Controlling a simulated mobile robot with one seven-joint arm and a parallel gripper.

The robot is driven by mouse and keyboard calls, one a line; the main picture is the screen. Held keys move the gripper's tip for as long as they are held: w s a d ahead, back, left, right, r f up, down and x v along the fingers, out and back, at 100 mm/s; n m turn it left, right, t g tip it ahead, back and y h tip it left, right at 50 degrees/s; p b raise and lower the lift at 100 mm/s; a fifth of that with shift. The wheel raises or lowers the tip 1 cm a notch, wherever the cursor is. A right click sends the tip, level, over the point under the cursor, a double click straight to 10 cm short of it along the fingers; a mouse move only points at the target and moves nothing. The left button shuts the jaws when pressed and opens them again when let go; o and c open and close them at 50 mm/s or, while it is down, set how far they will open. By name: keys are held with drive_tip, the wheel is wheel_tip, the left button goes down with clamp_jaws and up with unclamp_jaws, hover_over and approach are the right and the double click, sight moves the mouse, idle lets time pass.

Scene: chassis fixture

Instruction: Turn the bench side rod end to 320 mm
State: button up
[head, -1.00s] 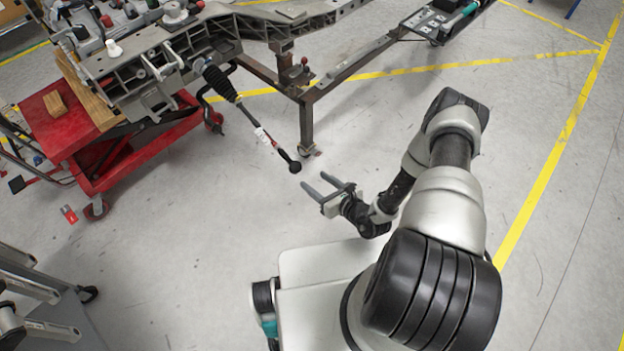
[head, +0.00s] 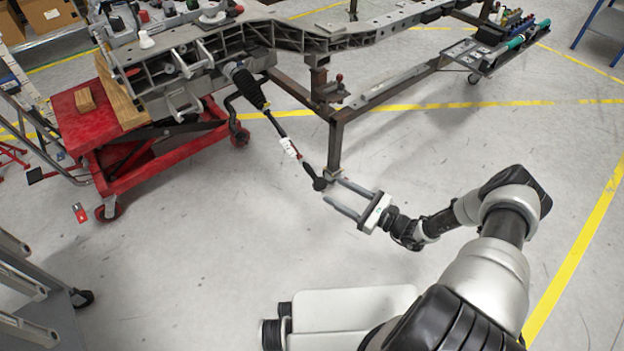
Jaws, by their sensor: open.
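The tie rod with its black bellows (head: 247,88) sticks out from the grey chassis frame (head: 215,50) toward me. A white tag (head: 289,147) wraps the rod. The black rod end (head: 319,184) is at its near tip. My gripper (head: 332,192) is open, its two grey fingers pointing left at the rod end. In this view the rod end appears just at or before the fingertips; I cannot tell its depth between them. Nothing is held. I cannot read any length on the rod.
A red lift cart (head: 85,120) with wooden blocks stands under the chassis at left. A brown steel stand leg (head: 335,150) rises just behind the rod end. A grey rack (head: 35,300) is at lower left. A tool tray (head: 495,50) is at upper right. Open floor lies between.

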sight(312, 176)
drive_tip(key=b+x, duration=0.1)
drive_tip(key=x, duration=0.9)
drive_tip(key=shift+w+a, duration=0.2)
drive_tip(key=shift+w, duration=0.05)
